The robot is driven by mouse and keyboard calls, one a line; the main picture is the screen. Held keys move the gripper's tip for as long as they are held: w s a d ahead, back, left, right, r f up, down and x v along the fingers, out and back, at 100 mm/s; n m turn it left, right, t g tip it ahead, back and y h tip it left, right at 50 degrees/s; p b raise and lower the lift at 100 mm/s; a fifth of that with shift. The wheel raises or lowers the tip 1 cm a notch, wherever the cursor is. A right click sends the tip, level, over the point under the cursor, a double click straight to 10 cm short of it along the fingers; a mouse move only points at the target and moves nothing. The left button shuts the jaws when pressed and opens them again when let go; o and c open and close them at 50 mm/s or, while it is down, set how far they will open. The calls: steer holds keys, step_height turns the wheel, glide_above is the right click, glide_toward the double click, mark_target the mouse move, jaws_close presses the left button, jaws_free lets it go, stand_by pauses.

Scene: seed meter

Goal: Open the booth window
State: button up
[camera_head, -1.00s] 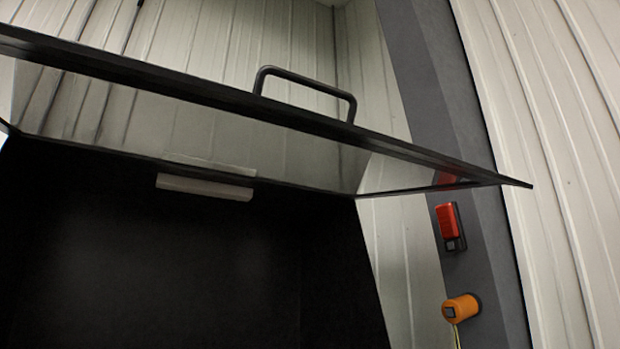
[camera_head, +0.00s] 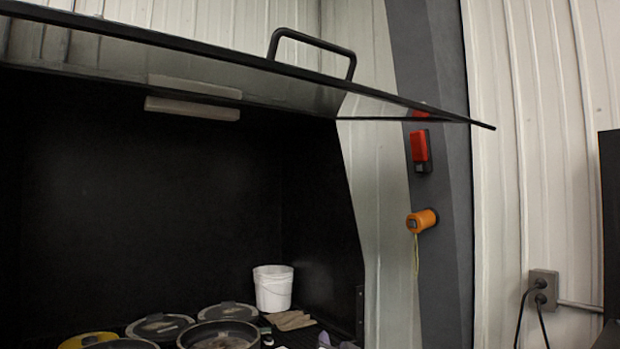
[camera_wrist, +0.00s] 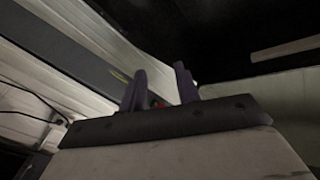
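The booth window (camera_head: 262,80) is a dark-framed glass panel, swung up and jutting out over the black booth interior (camera_head: 170,200). Its black bar handle (camera_head: 312,47) stands on the panel's upper side. The window's handle is not seen near the fingers in the wrist view.
A white bucket (camera_head: 273,290), several dark pans (camera_head: 228,312) and a cloth (camera_head: 290,320) are inside the booth. A red device (camera_head: 420,148) and an orange knob (camera_head: 421,220) are on the grey post. A wall outlet (camera_head: 543,284) is at right.

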steer(key=s+d+r+m+y, duration=0.2)
steer(key=d+r+m, duration=0.1)
steer(key=r, duration=1)
steer(key=s+d+r+m+y, duration=0.2)
steer(key=s+d+r+m, duration=0.15)
steer(key=r, duration=0.95)
steer(key=g+y, duration=0.1)
steer(key=y, duration=0.6)
glide_toward(320, 43)
steer(key=p+x, duration=0.6)
steer(key=x, duration=0.6)
steer(key=shift+w+a, duration=0.15)
steer(key=shift+w, duration=0.1)
jaws_close()
